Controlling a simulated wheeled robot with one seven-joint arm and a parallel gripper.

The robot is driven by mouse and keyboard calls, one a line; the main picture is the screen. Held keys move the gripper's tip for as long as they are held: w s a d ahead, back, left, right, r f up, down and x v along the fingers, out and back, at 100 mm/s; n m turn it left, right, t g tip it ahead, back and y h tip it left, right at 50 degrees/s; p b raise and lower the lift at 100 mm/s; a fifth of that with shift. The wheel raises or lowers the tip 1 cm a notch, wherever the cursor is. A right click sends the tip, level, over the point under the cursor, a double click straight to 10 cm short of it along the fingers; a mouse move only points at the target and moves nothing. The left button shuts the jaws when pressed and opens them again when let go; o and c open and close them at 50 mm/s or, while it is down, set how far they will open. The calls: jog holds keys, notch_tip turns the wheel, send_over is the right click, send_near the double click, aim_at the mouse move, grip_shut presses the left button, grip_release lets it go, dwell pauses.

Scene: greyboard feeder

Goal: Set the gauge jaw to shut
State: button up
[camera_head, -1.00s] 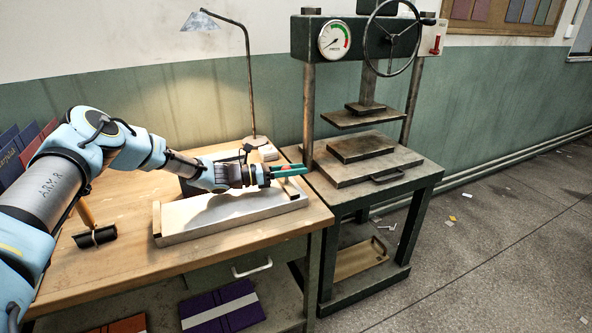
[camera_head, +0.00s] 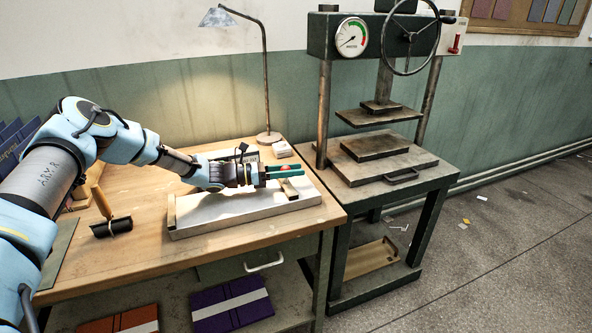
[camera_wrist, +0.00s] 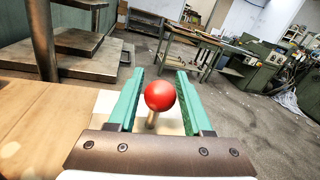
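The long pale metal plate (camera_head: 225,219) of the feeder lies on the wooden bench, with a strip across its left end. A light bar (camera_head: 290,189) stands near its right end; I cannot tell whether it is the gauge jaw. In the wrist view a round red knob (camera_wrist: 160,96) tops a short brass-coloured stem. My gripper (camera_head: 292,171) reaches over the plate from the left. Its green fingers also show in the wrist view (camera_wrist: 160,82), apart, one on each side of the knob, with narrow gaps. The jaw's setting cannot be read from here.
A press (camera_head: 385,175) with a handwheel stands right of the bench. A desk lamp (camera_head: 266,80) rises behind the plate. A roller (camera_head: 110,227) lies left of it. The bench front (camera_head: 200,253) is clear. Bound books lie on the shelf below.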

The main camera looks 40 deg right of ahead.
jog(key=shift+o, duration=1.1)
jog(key=shift+s+d, duration=0.15)
jog(key=b+v, duration=0.3)
jog(key=v, duration=0.6)
jog(key=shift+f, duration=0.1)
jog(key=shift+b+v, duration=0.35)
jog(key=shift+v, duration=0.6)
